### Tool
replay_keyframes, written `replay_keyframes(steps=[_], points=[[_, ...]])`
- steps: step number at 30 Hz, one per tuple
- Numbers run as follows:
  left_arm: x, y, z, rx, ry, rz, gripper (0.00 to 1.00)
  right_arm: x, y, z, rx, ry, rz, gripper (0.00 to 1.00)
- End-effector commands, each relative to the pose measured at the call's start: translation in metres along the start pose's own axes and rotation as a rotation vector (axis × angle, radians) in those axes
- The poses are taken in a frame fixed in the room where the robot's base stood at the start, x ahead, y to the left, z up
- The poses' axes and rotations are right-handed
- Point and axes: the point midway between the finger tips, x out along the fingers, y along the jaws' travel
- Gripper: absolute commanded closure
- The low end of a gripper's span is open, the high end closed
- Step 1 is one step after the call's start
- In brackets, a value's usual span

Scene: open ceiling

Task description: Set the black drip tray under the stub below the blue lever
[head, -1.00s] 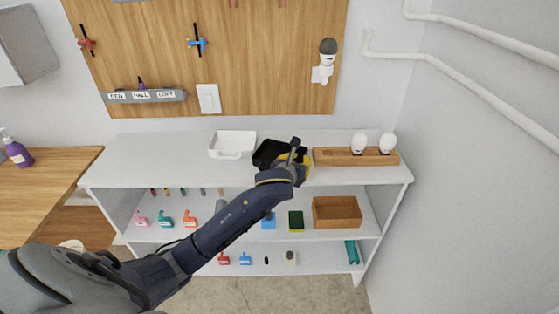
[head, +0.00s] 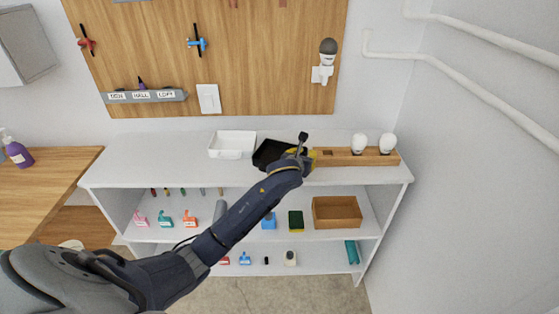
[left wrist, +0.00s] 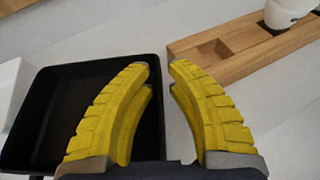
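The black drip tray (head: 268,153) sits on the white top shelf, between a white tray and a wooden block. It fills the left of the left wrist view (left wrist: 60,105). My left gripper (left wrist: 162,66) is open, its yellow fingers apart and pointing toward the back. The tray's right rim shows between the fingers in that view; contact cannot be told. In the head view the left gripper (head: 304,153) is at the tray's right side and partly hidden by its own arm. The blue lever (head: 196,43) is on the wooden wall panel. Its stub is too small to make out.
The white tray (head: 232,144) is left of the black one. The wooden block (head: 340,158) with two white bulbs is close on the right. A red lever (head: 86,44) and a grey labelled rail (head: 143,96) are on the panel. The shelf's left end is clear.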

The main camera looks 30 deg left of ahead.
Motion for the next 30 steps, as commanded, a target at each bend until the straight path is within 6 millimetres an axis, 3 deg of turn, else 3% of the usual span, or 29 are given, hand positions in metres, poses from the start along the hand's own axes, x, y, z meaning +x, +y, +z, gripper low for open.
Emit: replay_keyframes(steps=[6,11,30], points=[[0.0001,0.0002,0.0002,0.0,0.0,0.0,0.83,0.0,0.0,-0.0001,0.0,0.0,0.0,0.56],[-0.0001,0.0002,0.0002,0.0,0.0,0.0,1.0,0.0,0.0,-0.0001,0.0,0.0,0.0,0.56],[-0.0001,0.0003,0.0,0.0,0.0,0.001,1.0,0.0,0.0,-0.0003,0.0,0.0,0.0,0.56]])
